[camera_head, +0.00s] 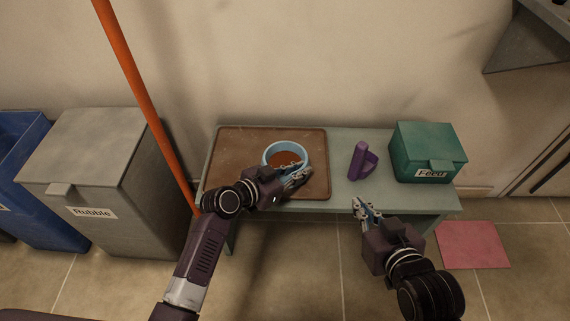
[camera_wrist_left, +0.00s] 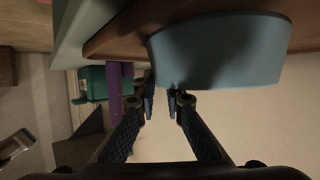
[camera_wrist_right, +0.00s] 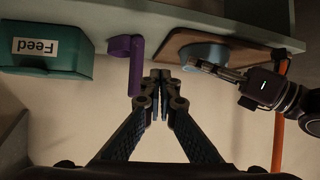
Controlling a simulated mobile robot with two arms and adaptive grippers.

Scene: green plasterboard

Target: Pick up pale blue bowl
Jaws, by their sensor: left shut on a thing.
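The pale blue bowl (camera_head: 269,152) rests on a brown tray (camera_head: 232,150) on the table, with an orange-brown inside showing. In the left wrist view the bowl's outer wall (camera_wrist_left: 225,50) fills the upper right. My left gripper (camera_head: 300,176) is at the bowl's front right rim, shut on it; the fingertips (camera_wrist_left: 162,98) show close together beside the wall, the grip itself partly hidden. My right gripper (camera_head: 366,208) is off the table's front edge, empty; its fingertips (camera_wrist_right: 160,76) look together. The right wrist view also shows the bowl (camera_wrist_right: 203,54) with my left gripper at it.
A grey Rubble bin (camera_head: 95,150) and an orange pole (camera_head: 140,90) are at the left. A pink mat (camera_head: 473,245) lies on the floor.

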